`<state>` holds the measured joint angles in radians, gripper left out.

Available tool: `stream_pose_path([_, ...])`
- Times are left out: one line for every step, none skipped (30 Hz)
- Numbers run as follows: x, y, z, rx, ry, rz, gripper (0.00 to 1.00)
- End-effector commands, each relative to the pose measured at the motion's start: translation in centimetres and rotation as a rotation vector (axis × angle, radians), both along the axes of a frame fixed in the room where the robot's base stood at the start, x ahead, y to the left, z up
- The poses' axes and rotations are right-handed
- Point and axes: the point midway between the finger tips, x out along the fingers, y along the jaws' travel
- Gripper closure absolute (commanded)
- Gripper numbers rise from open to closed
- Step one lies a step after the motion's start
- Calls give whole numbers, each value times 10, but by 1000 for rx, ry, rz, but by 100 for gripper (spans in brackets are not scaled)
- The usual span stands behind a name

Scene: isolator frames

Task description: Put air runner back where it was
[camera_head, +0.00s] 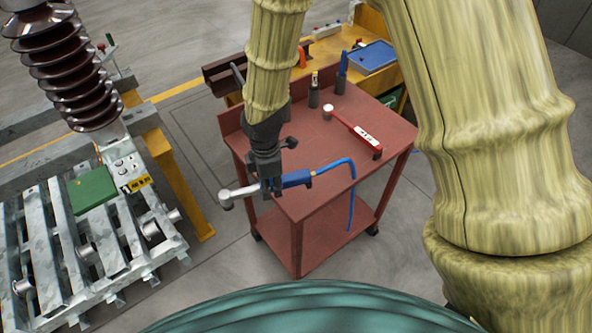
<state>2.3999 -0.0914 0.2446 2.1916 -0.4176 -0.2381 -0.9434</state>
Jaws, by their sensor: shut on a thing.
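The air runner (241,190) has a silver ratchet-like head on its left and a blue handle with a blue hose (345,163). The hose arches to the right and hangs down over the front edge of the red cart (313,207). My gripper (270,186) is shut on the air runner's body and holds it at the cart's left front edge. The silver head sticks out to the left, past the cart top. Whether the tool touches the cart top cannot be told. My arm's cover hides part of the cart's back left.
A red-handled hammer-like tool (352,128) lies on the cart's right side. Dark holders with a blue-handled tool (342,72) stand at its back. A grey steel frame (60,240) with a green block (92,189) and a brown insulator (62,65) stands left. The cart's middle is clear.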

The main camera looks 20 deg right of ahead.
Motion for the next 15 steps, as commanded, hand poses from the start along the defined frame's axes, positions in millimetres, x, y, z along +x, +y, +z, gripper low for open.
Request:
stream_pose_path([-1,-1,0,2,-3,66,100])
stream_pose_path([-2,-1,0,2,-4,107,100])
stream_pose_path([-3,-1,1,2,-6,157,100])
stream_pose_path([-3,-2,2,1,-7,189,100])
stream_pose_path([-4,-2,2,1,-8,218,100])
stream_pose_path([-4,-2,3,1,-9,251,100])
stream_pose_path([-5,-3,3,1,-9,271,100])
stream_pose_path([-5,-3,4,1,-10,287,100])
stream_pose_path([-5,-4,4,1,-10,305,100])
stream_pose_path([-4,-4,4,1,-10,314,100])
stream_pose_path([-3,-5,5,0,-11,320,100])
stream_pose_path([0,-8,5,2,-11,326,100])
stream_pose_path([2,-10,5,2,-11,328,100])
stream_pose_path([5,-13,5,2,-11,328,100])
stream_pose_path([9,-17,4,1,-10,326,100])
